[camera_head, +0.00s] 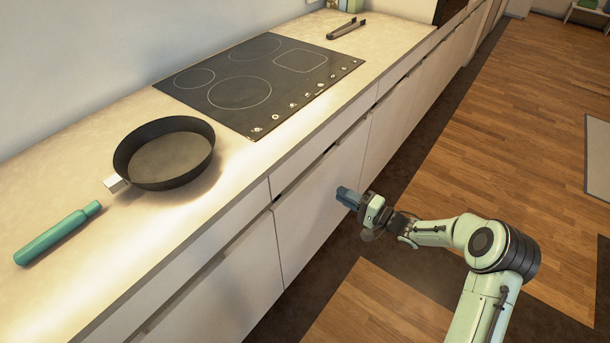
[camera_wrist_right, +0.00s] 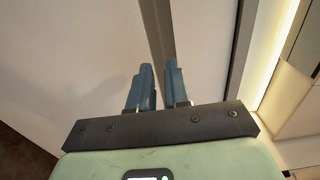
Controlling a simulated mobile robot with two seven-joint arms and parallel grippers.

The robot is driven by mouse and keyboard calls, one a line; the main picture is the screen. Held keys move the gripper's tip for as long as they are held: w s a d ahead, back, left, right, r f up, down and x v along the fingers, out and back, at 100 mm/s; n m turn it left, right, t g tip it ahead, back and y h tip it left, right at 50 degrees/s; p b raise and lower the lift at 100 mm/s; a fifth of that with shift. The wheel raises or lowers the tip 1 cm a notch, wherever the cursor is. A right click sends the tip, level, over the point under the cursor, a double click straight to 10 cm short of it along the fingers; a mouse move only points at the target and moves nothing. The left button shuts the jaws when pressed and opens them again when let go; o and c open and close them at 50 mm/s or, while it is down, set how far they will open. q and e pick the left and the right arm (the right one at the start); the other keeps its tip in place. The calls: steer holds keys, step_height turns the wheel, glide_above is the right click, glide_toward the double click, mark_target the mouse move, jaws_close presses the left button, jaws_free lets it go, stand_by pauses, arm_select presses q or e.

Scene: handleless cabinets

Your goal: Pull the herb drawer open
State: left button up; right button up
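Shallow pale drawer fronts run below the worktop, including one under the hob (camera_head: 305,164) and one nearer me (camera_head: 230,220). All look closed, with no handles and dark gaps along their lower edges. I cannot tell which is the herb drawer. My right gripper (camera_head: 345,197) is in front of the large lower cabinet front (camera_head: 310,220), below the drawer row. In the right wrist view, its two blue fingers (camera_wrist_right: 159,68) are slightly apart with nothing between them, pointing towards a grey gap between pale fronts. Contact is unclear. My left gripper is out of view.
A black pan (camera_head: 165,155) and a green cylindrical object (camera_head: 57,233) sit on the worktop (camera_head: 120,260). A black hob (camera_head: 260,80) and dark tongs (camera_head: 346,28) lie farther along. The wooden floor (camera_head: 500,150) at the right is mostly clear.

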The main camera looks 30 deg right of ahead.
mark_target(305, 174)
steer(key=b+x, duration=0.3)
steer(key=x, duration=0.9)
steer(key=shift+w+a, duration=0.25)
steer(key=shift+w, duration=0.05)
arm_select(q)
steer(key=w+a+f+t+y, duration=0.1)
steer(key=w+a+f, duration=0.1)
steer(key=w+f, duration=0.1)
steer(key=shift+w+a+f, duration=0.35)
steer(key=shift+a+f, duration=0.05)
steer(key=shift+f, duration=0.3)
arm_select(e)
steer(key=shift+r, duration=0.1)
jaws_close()
